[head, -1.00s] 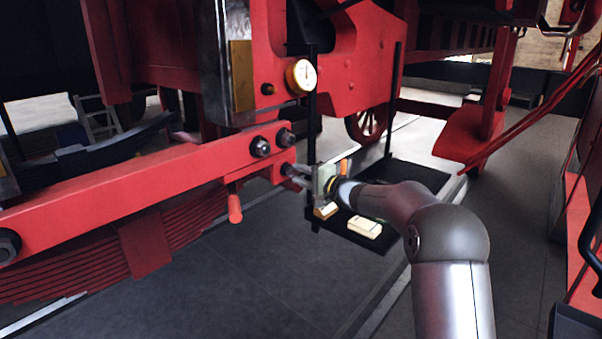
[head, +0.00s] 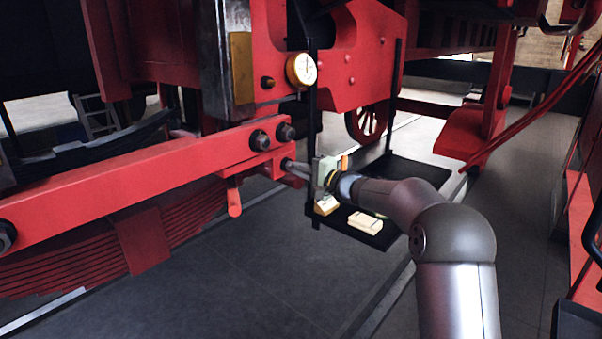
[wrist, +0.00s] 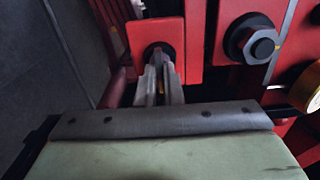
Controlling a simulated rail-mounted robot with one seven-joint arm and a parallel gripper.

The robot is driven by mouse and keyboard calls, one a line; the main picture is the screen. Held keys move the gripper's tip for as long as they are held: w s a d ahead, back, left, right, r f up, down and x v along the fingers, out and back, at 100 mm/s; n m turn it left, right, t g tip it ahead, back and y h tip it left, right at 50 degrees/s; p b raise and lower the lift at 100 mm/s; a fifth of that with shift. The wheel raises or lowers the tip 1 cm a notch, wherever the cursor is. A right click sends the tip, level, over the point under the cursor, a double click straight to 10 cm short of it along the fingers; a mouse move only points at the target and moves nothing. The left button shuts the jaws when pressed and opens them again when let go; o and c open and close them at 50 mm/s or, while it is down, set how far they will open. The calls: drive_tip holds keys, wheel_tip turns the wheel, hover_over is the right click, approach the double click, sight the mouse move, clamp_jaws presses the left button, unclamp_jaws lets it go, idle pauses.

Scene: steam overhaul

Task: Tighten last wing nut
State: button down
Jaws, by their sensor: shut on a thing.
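My gripper (head: 288,164) reaches from the right to the end of the red beam in the head view. Its two pale fingers (wrist: 160,82) are shut in the wrist view, with their tips at a dark round fitting (wrist: 157,50) on a red block (wrist: 145,38). A small yellowish sliver shows between the fingers. The wing nut is mostly hidden by the fingers, so its shape and angle cannot be made out. The green gripper body (wrist: 160,158) fills the bottom of the wrist view.
Two dark hex nuts (head: 260,140) sit on the red beam (head: 130,178) beside the gripper. A gauge (head: 301,70) is above. A red handle (head: 234,204) hangs below the beam. Open floor lies in front.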

drive_tip(key=c, duration=1.6)
unclamp_jaws()
drive_tip(key=shift+o, duration=0.2)
drive_tip(key=b+v, duration=0.4)
drive_tip(key=v, duration=1.3)
drive_tip(key=shift+s+d, duration=0.15)
drive_tip(key=s+a+f+n+g+h+p, duration=0.1)
drive_tip(key=s+a+f+g+h, duration=0.15)
drive_tip(key=s, duration=0.55)
drive_tip(key=s+a+f+n+g+h+p, duration=0.1)
drive_tip(key=s+f+n+g+h, duration=0.15)
drive_tip(key=s, duration=0.45)
drive_tip(key=s+a+f+n+g+h+p, duration=0.1)
drive_tip(key=s+f+g, duration=0.2)
drive_tip(key=s, duration=0.5)
drive_tip(key=s+d+f+n+h, duration=0.1)
drive_tip(key=s+d+f+h, duration=0.1)
drive_tip(key=s, duration=0.4)
drive_tip(key=s+d+f+n+g+h+p, duration=0.1)
drive_tip(key=s+d+f+h, duration=0.1)
drive_tip(key=s+d, duration=0.3)
drive_tip(key=s+d+f+n+g+h+p, duration=0.1)
drive_tip(key=s+d+f+h, duration=0.1)
drive_tip(key=s, duration=0.5)
drive_tip(key=shift+d+h, duration=0.8)
drive_tip(key=shift+h, duration=0.4)
